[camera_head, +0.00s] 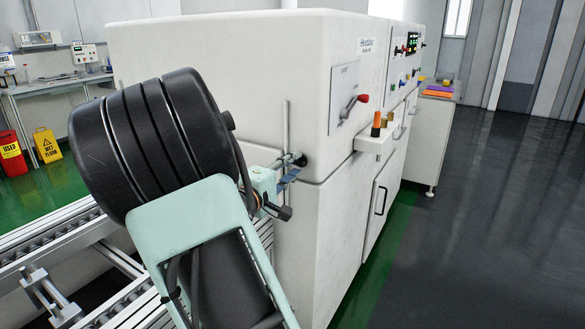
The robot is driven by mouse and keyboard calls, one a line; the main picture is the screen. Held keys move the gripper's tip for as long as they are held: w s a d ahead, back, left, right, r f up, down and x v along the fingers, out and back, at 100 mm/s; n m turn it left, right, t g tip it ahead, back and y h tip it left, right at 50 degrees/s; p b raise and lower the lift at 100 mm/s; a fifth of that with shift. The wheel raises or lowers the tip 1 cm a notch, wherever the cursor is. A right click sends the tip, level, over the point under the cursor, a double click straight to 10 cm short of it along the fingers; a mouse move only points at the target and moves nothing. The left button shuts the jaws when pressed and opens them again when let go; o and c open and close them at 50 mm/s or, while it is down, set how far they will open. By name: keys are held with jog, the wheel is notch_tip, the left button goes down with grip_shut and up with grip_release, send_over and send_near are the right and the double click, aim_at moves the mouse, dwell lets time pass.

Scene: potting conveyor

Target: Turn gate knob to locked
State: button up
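A lever with a red end (362,98) sits on a grey plate (345,92) on the near part of the white machine's side. It is the most likely gate knob, but the plate's lettering is too small to read, so I cannot tell its marked position. The lever slants up to the right. My arm's black joint and pale green link fill the left foreground, apart from the lever in the picture.
The white machine (215,60) stands behind my arm. A small ledge (372,143) below the lever carries an orange-topped and a black piece. A conveyor frame (50,235) runs at lower left. A wet floor sign (47,145) stands far left. The dark floor (480,220) at right is clear.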

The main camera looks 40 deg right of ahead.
jog(key=shift+d, duration=0.15)
jog(key=shift+c, duration=0.5)
grip_shut()
